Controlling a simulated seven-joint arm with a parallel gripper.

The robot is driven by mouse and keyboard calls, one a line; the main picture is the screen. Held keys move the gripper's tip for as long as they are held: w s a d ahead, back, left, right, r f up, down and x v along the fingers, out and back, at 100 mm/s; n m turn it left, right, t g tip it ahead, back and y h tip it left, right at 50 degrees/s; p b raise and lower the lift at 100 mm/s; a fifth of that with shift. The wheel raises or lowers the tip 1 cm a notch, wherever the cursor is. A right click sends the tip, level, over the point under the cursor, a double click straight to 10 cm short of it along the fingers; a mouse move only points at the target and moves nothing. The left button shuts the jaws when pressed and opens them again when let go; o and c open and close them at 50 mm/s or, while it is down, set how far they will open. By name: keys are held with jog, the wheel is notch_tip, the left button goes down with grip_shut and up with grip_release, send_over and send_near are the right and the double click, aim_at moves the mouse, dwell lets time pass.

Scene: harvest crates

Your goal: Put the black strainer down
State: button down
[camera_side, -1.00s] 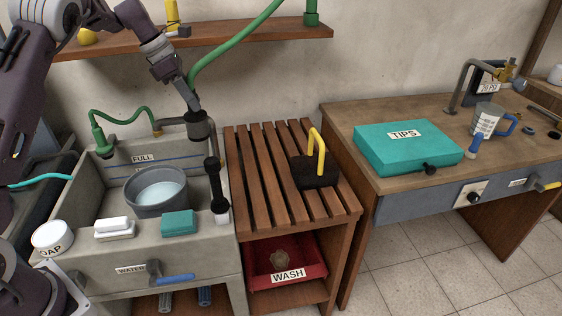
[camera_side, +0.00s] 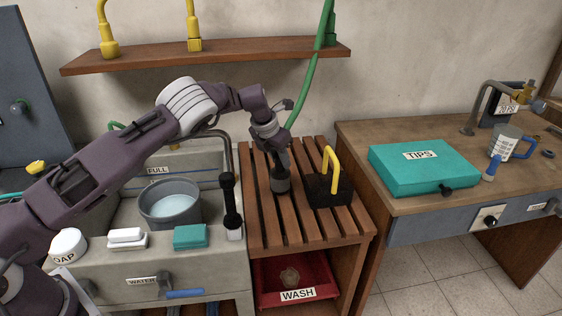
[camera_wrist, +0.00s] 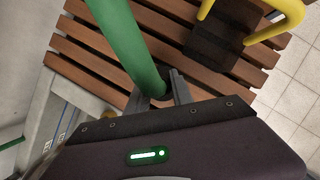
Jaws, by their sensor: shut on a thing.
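The black strainer (camera_side: 280,180) is a dark cylinder at the lower end of a green hose (camera_side: 311,75). My gripper (camera_side: 282,160) is shut at its top, fingers pointing down. The strainer is upright over the left part of the slatted wooden rack (camera_side: 310,228), its bottom at or just above the slats; I cannot tell if it touches. In the wrist view the green hose (camera_wrist: 130,45) runs down to my gripper (camera_wrist: 176,88), and the strainer is mostly hidden.
A black caddy with a yellow handle (camera_side: 328,191) stands close right of the strainer. Left is a concrete sink (camera_side: 200,262) with a grey pot (camera_side: 169,204) and an upright black brush (camera_side: 230,200). The front slats are clear. A teal TIPS case (camera_side: 423,168) lies on the right bench.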

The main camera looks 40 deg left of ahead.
jog(key=shift+f, duration=0.3)
jog(key=shift+f, duration=0.1)
jog(key=c, duration=1.1)
grip_release()
jog(key=v, duration=1.2)
